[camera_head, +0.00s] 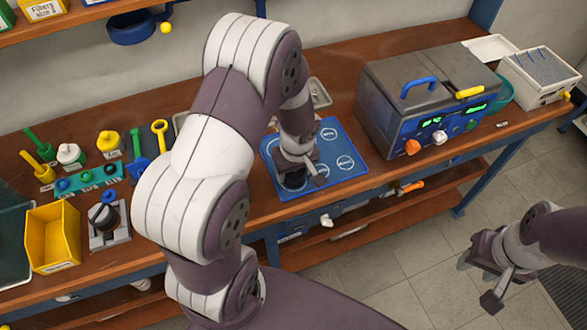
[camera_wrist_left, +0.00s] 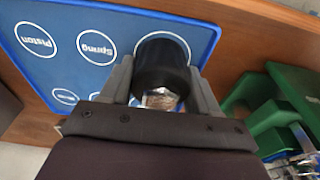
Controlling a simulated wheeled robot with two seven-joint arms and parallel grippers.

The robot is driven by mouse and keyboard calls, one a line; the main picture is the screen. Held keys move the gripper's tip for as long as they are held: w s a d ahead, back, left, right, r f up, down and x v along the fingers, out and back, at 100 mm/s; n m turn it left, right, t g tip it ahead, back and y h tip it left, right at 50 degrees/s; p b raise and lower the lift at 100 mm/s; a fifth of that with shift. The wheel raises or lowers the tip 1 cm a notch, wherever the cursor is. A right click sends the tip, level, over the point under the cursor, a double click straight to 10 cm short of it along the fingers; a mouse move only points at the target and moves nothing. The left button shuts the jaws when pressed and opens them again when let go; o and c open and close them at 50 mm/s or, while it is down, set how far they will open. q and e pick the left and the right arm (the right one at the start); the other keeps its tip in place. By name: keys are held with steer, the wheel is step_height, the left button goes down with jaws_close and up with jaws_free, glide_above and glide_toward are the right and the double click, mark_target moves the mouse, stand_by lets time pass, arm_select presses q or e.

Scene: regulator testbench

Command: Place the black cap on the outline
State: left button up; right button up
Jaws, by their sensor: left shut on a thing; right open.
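The black cap (camera_wrist_left: 163,66) is between the fingers of my left gripper (camera_wrist_left: 162,82), which is shut on it. In the head view the left gripper (camera_head: 302,176) is over the front left part of the blue mat (camera_head: 337,180), with the dark cap (camera_head: 292,181) partly hidden under it. The mat (camera_wrist_left: 62,70) carries white circle outlines, some labelled Spring and Piston. A white outline (camera_wrist_left: 163,34) curves around the cap's far edge; the cap hides the rest. I cannot tell whether the cap touches the mat. My right gripper (camera_head: 482,281) is open and empty, away from the bench.
A grey test box (camera_head: 422,100) with a blue handle stands right of the mat. A yellow bin (camera_head: 52,238), a grey fixture with a black part (camera_head: 107,222) and several coloured tools stand at the left. A green object (camera_wrist_left: 275,115) is beside the mat in the wrist view.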

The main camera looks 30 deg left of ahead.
arm_select(q)
steer(key=shift+f, duration=0.2)
steer(key=o, duration=0.8)
steer(key=shift+r, duration=0.1)
steer(key=shift+r, duration=0.4)
steer(key=r, duration=0.3)
steer(key=d+r, duration=0.1)
steer(key=r, duration=0.3)
steer(key=s+r, duration=0.1)
steer(key=r, duration=0.2)
steer(key=shift+s+d+r+p, duration=0.1)
steer(key=shift+d+r+p, duration=0.05)
steer(key=shift+r+p, duration=0.2)
steer(key=s+d+m+h, duration=0.1)
steer(key=s+d+m, duration=0.3)
steer(key=s+m, duration=0.4)
steer(key=shift+r+m, duration=0.2)
steer(key=shift+m, duration=0.8)
steer(key=shift+d, duration=0.1)
